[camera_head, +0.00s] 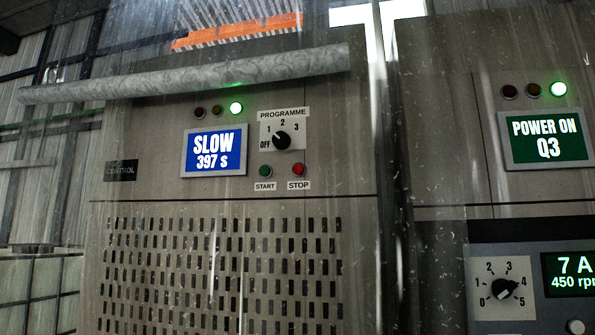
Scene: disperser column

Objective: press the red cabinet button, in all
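The red button (298,170) sits on the grey cabinet front (345,160), above a label reading STOP. A green button (265,171) labelled START is just left of it. Above them is a black PROGRAMME knob (282,139) with marks OFF, 1, 2 and 3; its pointer is turned toward the upper left. A blue display (214,151) to the left reads SLOW 397 s. Of three lamps above it, the green one (236,108) is lit. Neither of my grippers is in view.
A grey patterned bar (200,80) crosses in front of the cabinet top. A second cabinet at right has a green display (547,138) reading POWER ON Q3. Below it are a numbered knob (502,287) and a screen (572,274) reading 7 A, 450 rpm.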

